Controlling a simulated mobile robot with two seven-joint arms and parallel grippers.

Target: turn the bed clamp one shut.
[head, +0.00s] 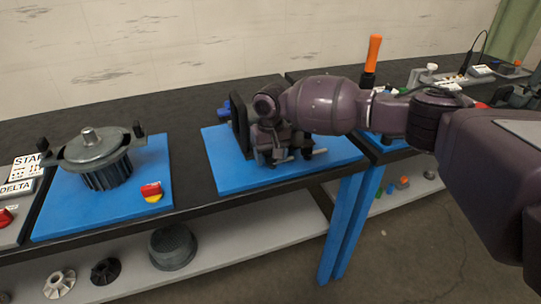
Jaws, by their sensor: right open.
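My right arm comes in from the right and reaches over the middle blue board (228,174). My right gripper (283,158) is open, low over that board, beside a black upright plate (240,127) with a blue part (224,110) on its left. A small grey metal bar (319,152) shows just right of the gripper. The bed clamp cannot be made out for certain; the gripper and arm hide much of this spot. Whether the gripper touches anything cannot be told. My left gripper is not in view.
A grey motor housing (92,148) and a red and yellow switch (151,191) stand on the left blue board. An orange-handled tool (373,54) stands upright behind my arm. The middle board's front strip is clear.

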